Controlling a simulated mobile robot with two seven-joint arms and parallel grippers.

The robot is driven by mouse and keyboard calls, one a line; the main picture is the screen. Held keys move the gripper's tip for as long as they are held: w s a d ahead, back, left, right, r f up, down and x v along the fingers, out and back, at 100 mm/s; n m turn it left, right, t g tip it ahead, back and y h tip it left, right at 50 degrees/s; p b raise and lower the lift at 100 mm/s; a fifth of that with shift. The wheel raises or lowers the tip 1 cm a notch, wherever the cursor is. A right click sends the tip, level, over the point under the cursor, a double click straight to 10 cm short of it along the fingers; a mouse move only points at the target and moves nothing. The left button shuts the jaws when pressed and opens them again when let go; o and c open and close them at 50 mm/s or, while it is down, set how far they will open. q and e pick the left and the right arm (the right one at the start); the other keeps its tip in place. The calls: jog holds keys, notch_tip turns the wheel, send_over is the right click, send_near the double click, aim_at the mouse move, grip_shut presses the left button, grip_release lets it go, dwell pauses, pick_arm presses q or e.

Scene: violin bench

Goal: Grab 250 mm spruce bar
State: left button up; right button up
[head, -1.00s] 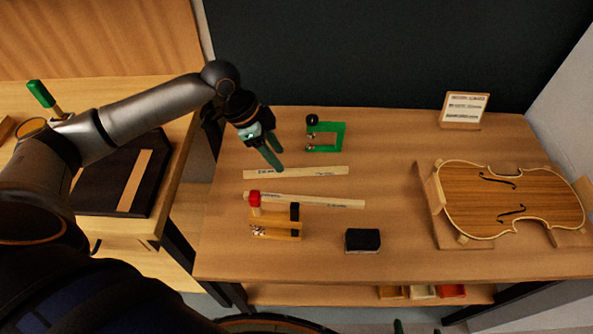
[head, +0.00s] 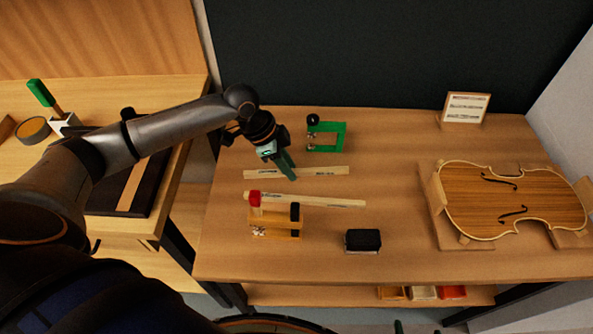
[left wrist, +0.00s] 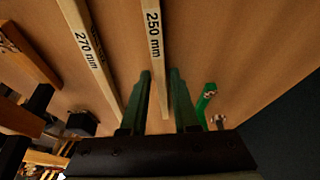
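The 250 mm spruce bar (head: 325,171) is the pale strip lying farther back on the bench. In the left wrist view its "250 mm" label is readable on the bar (left wrist: 154,50). My left gripper (head: 290,174) is over the left-middle part of this bar, fingers pointing down. In the left wrist view the fingers (left wrist: 159,95) are apart, with the bar showing in the gap between them. Whether they touch it, I cannot tell. Only small dark-green tips, perhaps my right gripper (head: 398,327), show at the bottom edge of the head view.
A 270 mm bar (head: 325,201) lies nearer, parallel. A green clamp (head: 340,137) stands just behind the 250 mm bar. A wooden clamp with a red knob (head: 275,222), a black block (head: 362,240) and a violin body (head: 512,200) are also on the bench.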

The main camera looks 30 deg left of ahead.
pick_arm(q)
grip_shut()
dwell(0.3)
